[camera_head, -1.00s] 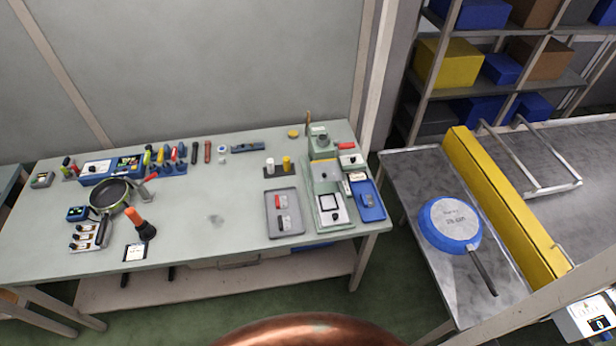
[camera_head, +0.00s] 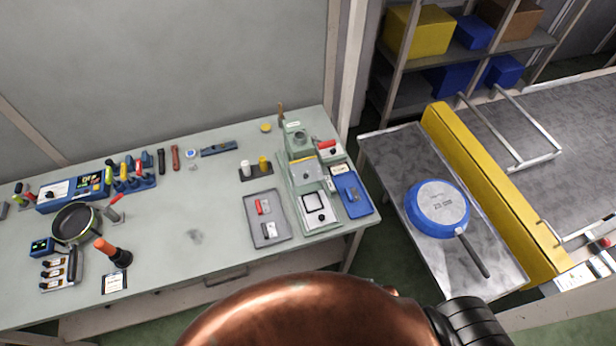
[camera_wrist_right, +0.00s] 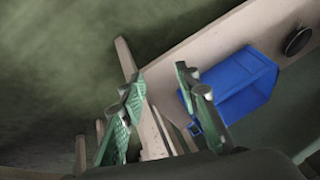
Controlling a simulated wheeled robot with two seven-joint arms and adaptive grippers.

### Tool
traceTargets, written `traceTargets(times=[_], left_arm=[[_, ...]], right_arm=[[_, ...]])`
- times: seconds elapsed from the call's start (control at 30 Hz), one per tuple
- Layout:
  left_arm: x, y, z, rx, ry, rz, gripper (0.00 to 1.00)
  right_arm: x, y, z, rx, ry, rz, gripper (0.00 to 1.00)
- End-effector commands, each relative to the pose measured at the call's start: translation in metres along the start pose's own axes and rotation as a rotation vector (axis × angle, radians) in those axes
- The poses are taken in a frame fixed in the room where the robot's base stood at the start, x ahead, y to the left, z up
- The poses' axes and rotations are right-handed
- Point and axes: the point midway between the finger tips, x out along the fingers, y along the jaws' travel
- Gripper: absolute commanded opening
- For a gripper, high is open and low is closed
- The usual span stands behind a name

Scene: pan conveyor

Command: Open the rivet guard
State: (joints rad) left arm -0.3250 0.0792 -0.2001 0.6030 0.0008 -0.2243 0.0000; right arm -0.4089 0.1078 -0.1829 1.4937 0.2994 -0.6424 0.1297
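The green rivet machine (camera_head: 303,175) stands at the right end of the workbench in the head view. A clear-looking plate or guard (camera_head: 303,160) seems to sit at its middle, above a black-framed square (camera_head: 313,201); its exact position is too small to tell. My right gripper (camera_wrist_right: 158,95) shows in the right wrist view with its two green fingers apart and nothing between them. It is low, facing the floor and the bench's lower shelf, away from the machine. My copper-coloured arm part fills the bottom of the head view. My left gripper is not in view.
A grey tray (camera_head: 250,232) and a blue tray (camera_head: 364,207) flank the machine. A dark pan (camera_head: 76,222) is on the bench (camera_head: 200,280). A blue pan (camera_head: 437,208) lies on the side table at right. A blue bin (camera_wrist_right: 238,92) is under the bench.

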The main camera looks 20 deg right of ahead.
Motion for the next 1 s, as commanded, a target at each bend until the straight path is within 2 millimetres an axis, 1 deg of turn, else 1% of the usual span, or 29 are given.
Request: traceTargets(times=[0.03, 0.07, 0.1, 0.17, 0.2, 0.27, 0.3, 0.37, 0.4, 0.47, 0.5, 0.57, 0.6, 0.67, 0.7, 0.77, 0.8, 0.87, 0.93, 0.97, 1.0], left_arm=[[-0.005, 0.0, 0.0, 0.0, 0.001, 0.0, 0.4], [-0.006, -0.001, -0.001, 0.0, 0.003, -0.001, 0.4], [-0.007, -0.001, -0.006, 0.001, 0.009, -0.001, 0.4], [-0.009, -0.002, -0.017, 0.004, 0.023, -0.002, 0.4], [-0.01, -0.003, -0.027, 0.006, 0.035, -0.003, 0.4], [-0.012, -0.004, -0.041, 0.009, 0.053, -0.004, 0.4], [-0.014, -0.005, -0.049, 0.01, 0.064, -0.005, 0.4], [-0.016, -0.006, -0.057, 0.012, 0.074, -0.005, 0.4], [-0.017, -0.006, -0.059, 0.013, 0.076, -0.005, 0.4], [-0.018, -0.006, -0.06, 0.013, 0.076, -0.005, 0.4], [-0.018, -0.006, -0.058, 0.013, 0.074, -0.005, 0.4], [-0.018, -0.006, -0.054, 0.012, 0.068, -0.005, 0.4], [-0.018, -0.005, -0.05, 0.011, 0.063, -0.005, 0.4], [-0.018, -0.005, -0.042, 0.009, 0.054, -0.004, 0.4], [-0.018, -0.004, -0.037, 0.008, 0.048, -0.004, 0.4], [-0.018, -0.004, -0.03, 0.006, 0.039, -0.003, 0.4], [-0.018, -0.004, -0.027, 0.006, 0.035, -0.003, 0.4], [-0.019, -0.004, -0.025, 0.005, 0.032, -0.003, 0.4], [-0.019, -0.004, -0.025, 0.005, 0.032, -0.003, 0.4], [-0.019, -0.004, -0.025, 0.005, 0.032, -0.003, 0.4], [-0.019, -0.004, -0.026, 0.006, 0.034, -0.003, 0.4]], right_arm=[[-0.024, -0.023, -0.032, 0.023, 0.039, -0.045, 0.3], [-0.037, -0.035, -0.047, 0.035, 0.055, -0.071, 0.3], [-0.054, -0.051, -0.066, 0.05, 0.075, -0.106, 0.3], [-0.079, -0.073, -0.089, 0.065, 0.1, -0.155, 0.3], [-0.096, -0.087, -0.103, 0.072, 0.114, -0.186, 0.3], [-0.121, -0.108, -0.121, 0.082, 0.136, -0.235, 0.3], [-0.138, -0.122, -0.133, 0.09, 0.151, -0.269, 0.3], [-0.163, -0.145, -0.149, 0.111, 0.175, -0.334, 0.3], [-0.18, -0.163, -0.16, 0.132, 0.192, -0.387, 0.3], [-0.201, -0.189, -0.175, 0.181, 0.219, -0.477, 0.3], [-0.212, -0.205, -0.184, 0.222, 0.233, -0.539, 0.3], [-0.227, -0.227, -0.197, 0.291, 0.253, -0.631, 0.3], [-0.237, -0.24, -0.206, 0.344, 0.264, -0.695, 0.3], [-0.251, -0.26, -0.219, 0.439, 0.277, -0.799, 0.3], [-0.261, -0.272, -0.229, 0.515, 0.281, -0.872, 0.3], [-0.276, -0.286, -0.245, 0.651, 0.285, -0.988, 0.3], [-0.286, -0.294, -0.257, 0.755, 0.283, -1.068, 0.3], [-0.299, -0.3, -0.275, 0.936, 0.268, -1.188, 0.3], [-0.31, -0.3, -0.296, 1.177, 0.235, -1.318, 0.3], [-0.313, -0.297, -0.304, 1.284, 0.216, -1.368, 0.3], [-0.315, -0.292, -0.313, 1.426, 0.189, -1.423, 0.3]])
